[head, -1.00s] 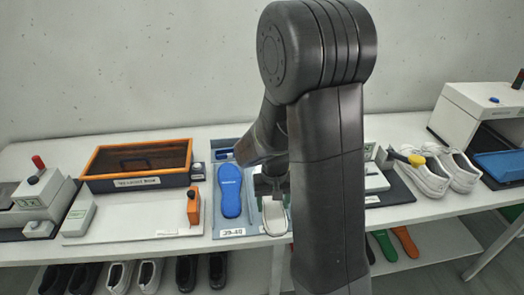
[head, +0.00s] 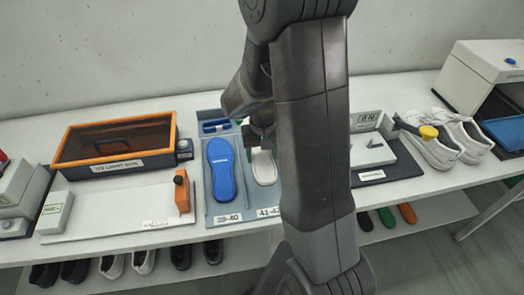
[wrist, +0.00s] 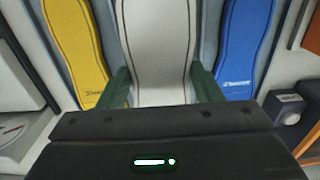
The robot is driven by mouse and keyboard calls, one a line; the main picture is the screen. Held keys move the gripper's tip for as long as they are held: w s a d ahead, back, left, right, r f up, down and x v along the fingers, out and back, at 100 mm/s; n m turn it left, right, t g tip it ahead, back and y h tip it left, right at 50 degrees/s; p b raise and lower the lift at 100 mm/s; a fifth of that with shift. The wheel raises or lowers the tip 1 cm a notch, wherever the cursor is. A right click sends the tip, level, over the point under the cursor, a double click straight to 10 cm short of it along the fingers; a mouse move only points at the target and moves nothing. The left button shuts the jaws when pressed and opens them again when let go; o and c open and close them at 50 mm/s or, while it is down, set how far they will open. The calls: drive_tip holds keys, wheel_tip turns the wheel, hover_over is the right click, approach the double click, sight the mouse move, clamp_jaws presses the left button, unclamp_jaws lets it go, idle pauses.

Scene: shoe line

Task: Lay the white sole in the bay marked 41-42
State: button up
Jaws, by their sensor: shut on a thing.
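The white sole (head: 264,168) is over the bay marked 41-42 (head: 268,211), to the right of the blue sole (head: 221,170) in the bay marked 39-40. My gripper (head: 262,142) is shut on the white sole near its far end. In the wrist view the white sole (wrist: 158,50) runs lengthwise between the two green fingers, with a yellow sole (wrist: 76,45) on the left and the blue sole (wrist: 243,50) on the right. I cannot tell whether the white sole touches the bay floor. My arm hides the tray's right part in the head view.
An orange-rimmed box (head: 118,145) stands left of the tray (head: 213,205). An orange upright tool (head: 182,190) stands near the tray's left edge. A grey device (head: 372,150) and white shoes (head: 440,145) stand to the right.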

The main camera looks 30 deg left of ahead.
drive_tip(key=shift+f+b, duration=2.6)
drive_tip(key=shift+f, duration=1.1)
drive_tip(key=o, duration=1.2)
wheel_tip(320, 180, up, 14)
